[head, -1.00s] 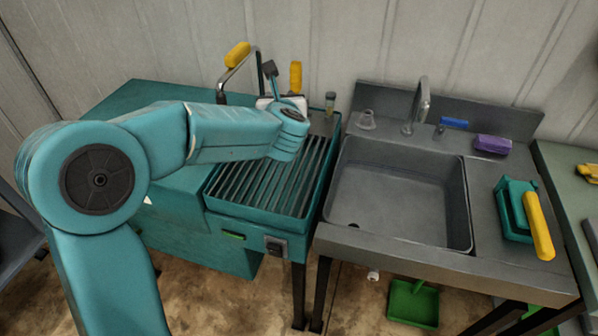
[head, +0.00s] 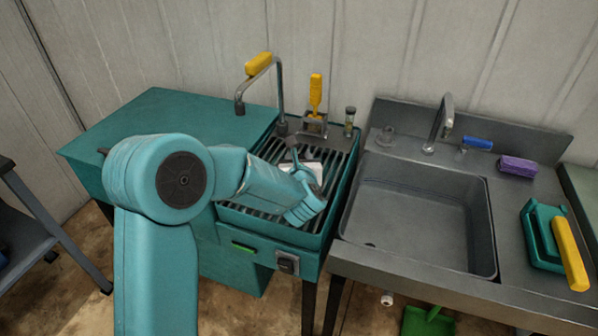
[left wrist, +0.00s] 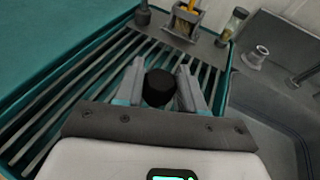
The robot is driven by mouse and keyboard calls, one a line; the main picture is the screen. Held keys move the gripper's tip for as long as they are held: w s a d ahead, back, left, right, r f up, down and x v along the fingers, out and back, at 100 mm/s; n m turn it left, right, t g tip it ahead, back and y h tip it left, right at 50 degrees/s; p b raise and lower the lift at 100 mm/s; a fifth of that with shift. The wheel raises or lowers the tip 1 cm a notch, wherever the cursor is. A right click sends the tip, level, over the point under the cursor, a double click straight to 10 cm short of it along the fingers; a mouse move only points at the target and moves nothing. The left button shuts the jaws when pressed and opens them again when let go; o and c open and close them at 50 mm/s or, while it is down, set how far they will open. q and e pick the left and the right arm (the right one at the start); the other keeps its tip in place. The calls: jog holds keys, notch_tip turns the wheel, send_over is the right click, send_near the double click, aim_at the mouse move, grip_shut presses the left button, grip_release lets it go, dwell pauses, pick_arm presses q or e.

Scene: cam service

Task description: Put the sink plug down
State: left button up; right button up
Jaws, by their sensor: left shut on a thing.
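My left gripper (head: 292,152) is over the slatted rack of the teal wash unit, left of the sink. In the left wrist view its two fingers (left wrist: 158,88) are shut on a black round plug (left wrist: 158,92), which appears to be the sink plug. The slats (left wrist: 75,85) show beneath and around it. I cannot tell whether the plug touches them. In the head view my wrist hides the plug. The grey sink basin (head: 425,215) is empty, with a dark drain hole (head: 370,244) near its front left. My right gripper is not in view.
A tap (head: 282,95), a holder with a yellow-handled tool (head: 315,95) and a small jar (head: 349,120) stand behind the rack. A grey fitting (head: 387,135), a sink tap (head: 443,120), a purple sponge (head: 518,165) and a teal caddy (head: 540,235) are around the basin.

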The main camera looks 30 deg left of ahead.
pick_arm(q)
notch_tip(320, 180, down, 4)
jog(key=shift+f, duration=0.1)
jog(key=shift+f, duration=0.1)
jog(key=o, duration=1.1)
